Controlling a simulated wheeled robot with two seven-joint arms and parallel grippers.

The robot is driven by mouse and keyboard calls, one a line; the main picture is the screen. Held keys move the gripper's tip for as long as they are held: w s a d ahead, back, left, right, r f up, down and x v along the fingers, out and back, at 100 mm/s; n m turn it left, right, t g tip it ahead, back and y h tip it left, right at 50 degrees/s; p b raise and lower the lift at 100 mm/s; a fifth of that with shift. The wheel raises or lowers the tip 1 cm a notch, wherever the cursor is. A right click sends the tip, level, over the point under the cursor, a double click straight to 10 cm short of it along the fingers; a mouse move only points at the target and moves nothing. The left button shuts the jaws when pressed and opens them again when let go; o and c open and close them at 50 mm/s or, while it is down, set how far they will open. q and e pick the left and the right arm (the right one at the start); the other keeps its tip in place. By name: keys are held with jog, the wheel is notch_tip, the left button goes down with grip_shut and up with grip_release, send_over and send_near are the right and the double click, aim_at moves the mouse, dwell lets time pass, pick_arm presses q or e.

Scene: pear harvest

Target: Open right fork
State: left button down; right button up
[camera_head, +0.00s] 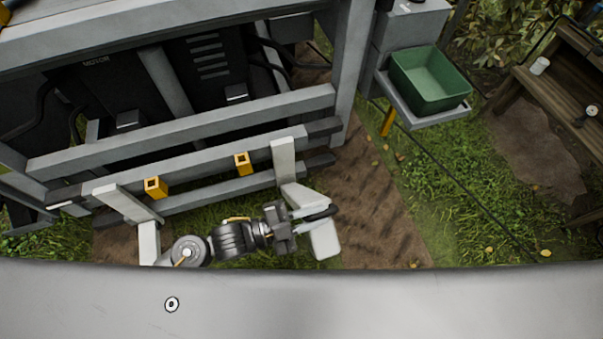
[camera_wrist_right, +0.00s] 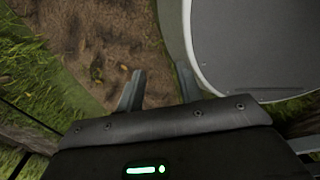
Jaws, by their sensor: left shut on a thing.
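The right fork (camera_head: 325,242) is a pale grey, folding-looking piece at the right end of the grey machine frame's lower bar. Its upper plate stands against the bar, and its lower part reaches toward me. My left gripper (camera_head: 318,216) is shut on the right fork, with its fingers across the middle and covering part of it. The left fork (camera_head: 127,205) is a similar pale piece at the bar's left end, partly hidden by my left arm. My right gripper (camera_wrist_right: 160,88) shows in the right wrist view, its fingers apart and empty above the ground.
The grey machine frame (camera_head: 190,127) fills the upper left, with two orange square brackets on its lower bar. A green crate (camera_head: 432,82) sits on a grey shelf at right. A wooden bench (camera_head: 560,85) stands farther right. Grass and bare soil lie between.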

pick_arm(q)
jog(key=b, duration=0.2)
send_over(319, 251)
notch_tip(319, 251, down, 4)
jog(key=shift+d+f, duration=0.1)
